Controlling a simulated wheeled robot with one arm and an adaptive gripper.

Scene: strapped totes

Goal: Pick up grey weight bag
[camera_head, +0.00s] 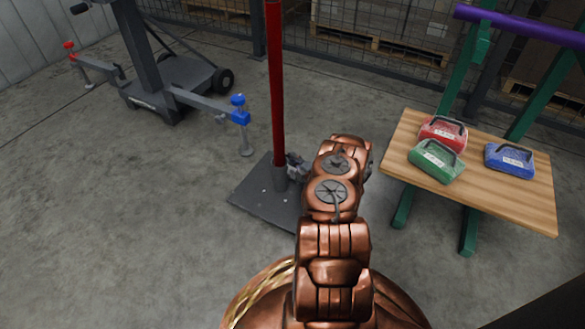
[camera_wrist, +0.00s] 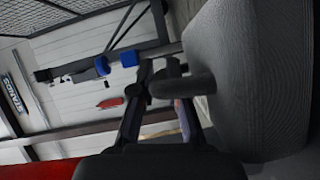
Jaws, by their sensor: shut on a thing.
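The grey weight bag (camera_wrist: 265,75) fills the right side of the wrist view, close to the camera, with its dark handle (camera_wrist: 182,86) reaching left between the fingers. My gripper (camera_wrist: 158,75) is shut on that handle. In the head view my copper arm covers the bag and most of the gripper; only a small dark part shows beside the red post. I cannot tell whether the bag touches anything below it.
A red post (camera_head: 276,90) stands on a dark floor plate (camera_head: 262,197) just left of my arm. A wooden table (camera_head: 530,207) at right holds red (camera_head: 442,133), green (camera_head: 434,163) and blue (camera_head: 510,161) bags. A grey wheeled stand (camera_head: 150,65) is at upper left. The left floor is clear.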

